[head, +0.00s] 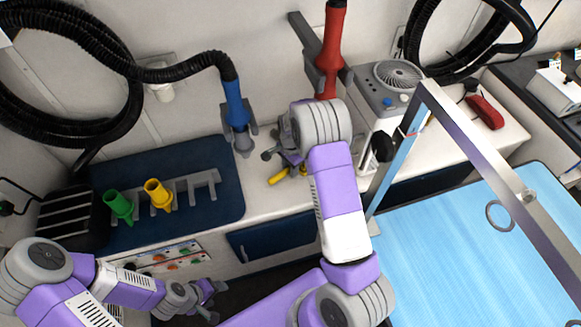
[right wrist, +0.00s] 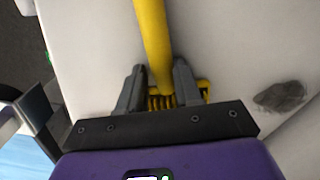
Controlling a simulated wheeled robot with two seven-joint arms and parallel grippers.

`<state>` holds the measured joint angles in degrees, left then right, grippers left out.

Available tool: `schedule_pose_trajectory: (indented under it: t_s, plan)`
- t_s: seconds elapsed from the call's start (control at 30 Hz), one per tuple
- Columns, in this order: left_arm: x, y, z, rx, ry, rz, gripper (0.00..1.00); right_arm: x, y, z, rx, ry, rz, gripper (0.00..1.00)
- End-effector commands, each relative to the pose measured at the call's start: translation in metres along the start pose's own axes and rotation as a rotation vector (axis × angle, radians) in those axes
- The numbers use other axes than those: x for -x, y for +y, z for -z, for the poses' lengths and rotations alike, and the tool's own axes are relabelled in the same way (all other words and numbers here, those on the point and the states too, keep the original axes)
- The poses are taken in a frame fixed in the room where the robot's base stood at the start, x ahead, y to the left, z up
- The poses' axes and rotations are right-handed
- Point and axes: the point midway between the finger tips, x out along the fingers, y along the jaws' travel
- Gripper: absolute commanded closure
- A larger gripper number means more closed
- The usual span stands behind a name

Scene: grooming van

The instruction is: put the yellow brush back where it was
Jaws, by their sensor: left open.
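The yellow brush (head: 279,178) is at the white counter, below my right gripper (head: 285,156) in the head view. In the right wrist view, the brush's yellow handle (right wrist: 153,40) runs up the picture between the two fingers of my right gripper (right wrist: 160,82), which sit close against both its sides. Its bristled end (right wrist: 165,102) shows near the palm. My arm hides part of the brush in the head view. My left gripper (head: 207,298) is open and empty, low in front of the cabinet.
A dark blue mat (head: 215,155) holds a grey rack (head: 203,184) with a green nozzle (head: 119,206) and a yellow nozzle (head: 157,194). A blue dryer (head: 235,103) and red dryer (head: 330,50) hang on the wall. A blue table (head: 450,250) with a metal frame stands right.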

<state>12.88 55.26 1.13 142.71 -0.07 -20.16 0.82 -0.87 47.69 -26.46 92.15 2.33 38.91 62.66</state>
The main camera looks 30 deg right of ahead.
Motion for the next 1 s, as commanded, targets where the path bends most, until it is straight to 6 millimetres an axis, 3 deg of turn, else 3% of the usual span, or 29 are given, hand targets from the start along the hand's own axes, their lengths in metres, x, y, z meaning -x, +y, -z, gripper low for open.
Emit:
schedule_pose_trajectory:
  t_s: [0.07, 0.27, 0.8, 1.0]
  plan:
    - [0.0, 0.0, 0.0, 0.0, 0.0, 0.0, 0.41, -0.006, 0.0, -0.003, 0.002, -0.003, -0.002, 0.5]
    - [0.009, 0.003, 0.0, 0.0, 0.0, 0.0, 0.41, 0.009, -0.001, -0.004, 0.004, -0.003, 0.0, 0.5]
    - [0.071, 0.027, -0.003, 0.0, 0.0, 0.0, 0.41, 0.098, 0.003, 0.0, -0.003, -0.001, 0.0, 0.5]
    - [0.088, 0.033, -0.004, 0.0, 0.0, 0.0, 0.41, 0.122, 0.004, 0.002, -0.006, -0.001, -0.001, 0.5]
